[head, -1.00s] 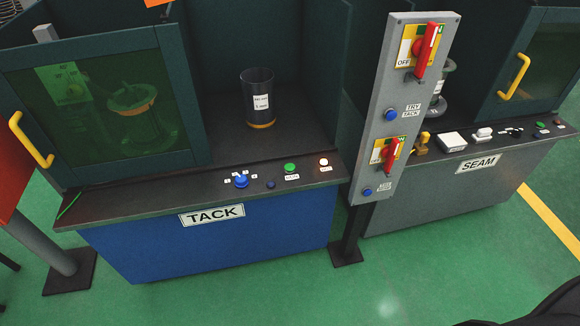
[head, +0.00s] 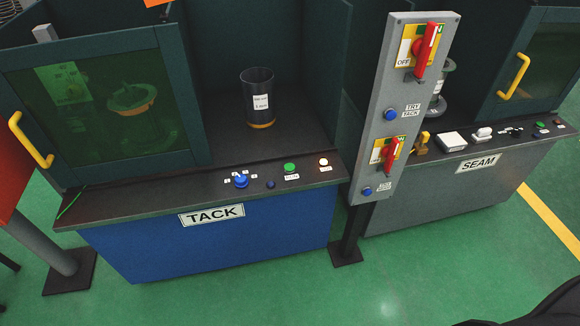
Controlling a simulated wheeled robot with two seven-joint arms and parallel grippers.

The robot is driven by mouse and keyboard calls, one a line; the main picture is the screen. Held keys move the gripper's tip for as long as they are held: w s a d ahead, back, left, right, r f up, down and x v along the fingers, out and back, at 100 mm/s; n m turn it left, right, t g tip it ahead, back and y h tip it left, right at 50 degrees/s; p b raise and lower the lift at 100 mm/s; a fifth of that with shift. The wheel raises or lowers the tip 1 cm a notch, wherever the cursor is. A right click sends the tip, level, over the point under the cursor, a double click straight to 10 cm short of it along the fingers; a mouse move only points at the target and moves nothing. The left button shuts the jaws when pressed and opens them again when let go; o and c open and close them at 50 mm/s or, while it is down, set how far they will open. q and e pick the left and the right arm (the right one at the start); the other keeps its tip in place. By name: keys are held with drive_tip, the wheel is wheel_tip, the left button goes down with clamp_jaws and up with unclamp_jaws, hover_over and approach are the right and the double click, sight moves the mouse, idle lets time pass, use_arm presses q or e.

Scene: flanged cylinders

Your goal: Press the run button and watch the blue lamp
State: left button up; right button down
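On the TACK bench's sloping front panel (head: 120,207) sits a green button (head: 289,168); its small label is too blurred to read. A small dark blue lamp or button (head: 270,184) is left of it and looks unlit. A blue selector knob (head: 241,181) with small labels is further left. A pale round lamp or button (head: 323,162) is at the right. On the grey post are a blue button (head: 390,114) by a TRY TACK label and another blue button (head: 366,191) lower down. I cannot tell which control is the run button. Neither gripper is in view.
A dark labelled cylinder (head: 258,98) stands on the TACK bench. A green-tinted window door (head: 110,107) with a yellow handle (head: 30,140) covers a fixture at left. The post (head: 375,165) carries two red switches, separating TACK from the SEAM bench (head: 440,202). Green floor lies in front.

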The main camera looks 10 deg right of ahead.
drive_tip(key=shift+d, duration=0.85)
